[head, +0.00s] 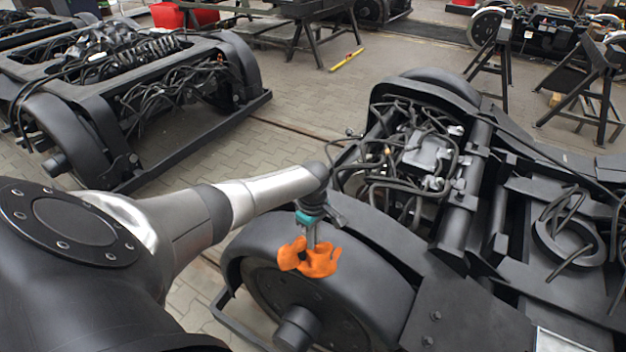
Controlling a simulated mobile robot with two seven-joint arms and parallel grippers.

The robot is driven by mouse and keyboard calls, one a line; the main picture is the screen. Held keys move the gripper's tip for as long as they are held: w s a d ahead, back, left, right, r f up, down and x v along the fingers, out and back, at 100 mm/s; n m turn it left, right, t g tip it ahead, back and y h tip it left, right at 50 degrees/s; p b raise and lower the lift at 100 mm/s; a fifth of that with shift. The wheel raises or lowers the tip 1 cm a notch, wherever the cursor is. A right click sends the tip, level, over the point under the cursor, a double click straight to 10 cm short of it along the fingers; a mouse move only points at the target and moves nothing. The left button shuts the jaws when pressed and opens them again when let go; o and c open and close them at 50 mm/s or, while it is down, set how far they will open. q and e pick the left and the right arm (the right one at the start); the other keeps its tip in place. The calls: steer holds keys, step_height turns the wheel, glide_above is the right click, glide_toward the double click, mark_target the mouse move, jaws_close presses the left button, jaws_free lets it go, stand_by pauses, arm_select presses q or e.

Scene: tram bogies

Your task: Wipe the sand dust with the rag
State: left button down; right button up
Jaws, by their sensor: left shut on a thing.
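An orange rag (312,260) hangs crumpled from my left gripper (311,238), which is shut on it. The arm reaches in from the left, and the gripper points down. The rag is in front of or against the upper rim of the near wheel (375,262) of the right bogie (480,190); I cannot tell whether it touches. I cannot make out any sand dust in this view. My right gripper is not in view.
A second bogie (120,90) stands at the back left. Black trestles (585,90) stand at the back right, and a yellow level (346,60) lies on the paved floor. The floor between the bogies is mostly clear. Loose cables (400,150) stick up behind the wheel.

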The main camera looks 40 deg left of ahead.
arm_select(q)
steer(key=shift+f, duration=0.55)
jaws_free()
stand_by(0.5)
steer(key=shift+f, duration=0.1)
